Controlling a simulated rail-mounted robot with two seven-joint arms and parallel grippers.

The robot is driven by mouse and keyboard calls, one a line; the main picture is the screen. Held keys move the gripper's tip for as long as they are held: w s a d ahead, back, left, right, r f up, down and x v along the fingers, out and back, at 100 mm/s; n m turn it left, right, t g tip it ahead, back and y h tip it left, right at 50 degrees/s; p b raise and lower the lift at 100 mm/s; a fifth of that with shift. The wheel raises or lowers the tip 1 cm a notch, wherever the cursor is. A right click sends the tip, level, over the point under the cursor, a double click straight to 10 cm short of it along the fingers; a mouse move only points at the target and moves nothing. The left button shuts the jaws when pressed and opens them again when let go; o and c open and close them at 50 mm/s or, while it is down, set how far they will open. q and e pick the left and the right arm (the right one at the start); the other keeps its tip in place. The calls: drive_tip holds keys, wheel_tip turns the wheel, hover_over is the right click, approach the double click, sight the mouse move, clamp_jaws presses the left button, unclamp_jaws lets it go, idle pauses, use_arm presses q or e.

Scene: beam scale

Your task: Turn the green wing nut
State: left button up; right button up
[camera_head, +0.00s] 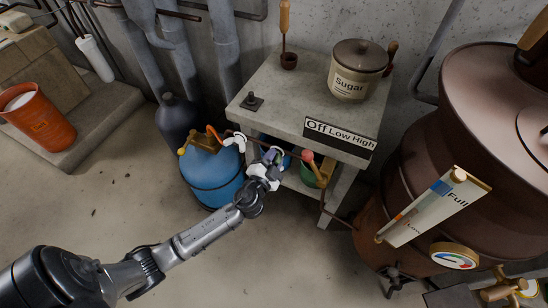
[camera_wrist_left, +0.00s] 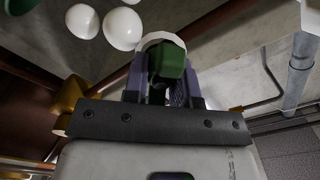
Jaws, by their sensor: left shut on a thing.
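My left gripper (camera_head: 270,160) is in front of the grey table, just right of the blue gas cylinder (camera_head: 213,178). In the left wrist view its two fingers (camera_wrist_left: 163,88) are closed on the sides of the green wing nut (camera_wrist_left: 168,62). A white rounded part sits right behind the nut. In the head view the gripper hides the nut, so its angle cannot be told there. My right gripper is in neither view.
A thin pipe with a white fitting (camera_head: 235,141) runs beside my gripper. The red knob (camera_head: 308,155) is close on the right, below the table (camera_head: 296,100) edge. A large copper boiler (camera_head: 405,170) stands at the right. The floor at front left is clear.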

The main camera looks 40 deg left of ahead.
use_arm(q)
drive_tip(key=shift+m, duration=0.3)
drive_tip(key=m+p, duration=0.1)
drive_tip(key=m, duration=0.3)
drive_tip(key=shift+w, duration=0.1)
drive_tip(key=shift+w+d+m+p, duration=0.1)
drive_tip(key=shift+m+p, duration=0.4)
drive_tip(key=shift+m, duration=1.3)
drive_tip(key=shift+r+m, duration=0.1)
drive_tip(key=shift+m, duration=0.2)
drive_tip(key=o, duration=0.9)
drive_tip(key=shift+s+f, duration=0.2)
